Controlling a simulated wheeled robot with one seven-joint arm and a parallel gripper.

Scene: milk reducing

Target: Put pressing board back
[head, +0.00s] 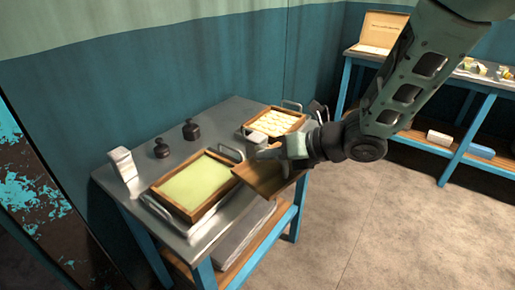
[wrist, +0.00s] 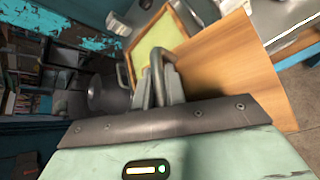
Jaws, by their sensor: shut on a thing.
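The pressing board is a flat brown wooden board (head: 262,179) with a metal handle. It is tilted in the head view, at the right edge of the table. In the wrist view the board (wrist: 230,70) fills the right side, and its grey handle (wrist: 158,75) is between the fingers. My gripper (head: 272,153) is shut on the handle and holds the board just right of a wooden tray (head: 172,205) with a pale green slab (head: 197,186). My gripper also shows in the wrist view (wrist: 165,85). My gripper partly hides the handle in the head view.
The metal-topped table (head: 228,113) also bears a second wooden tray (head: 295,127) with white pieces, two dark weights (head: 190,130) and a white carton-like object (head: 122,164). A blue-legged bench (head: 468,88) stands at right. Open floor (head: 370,220) lies between.

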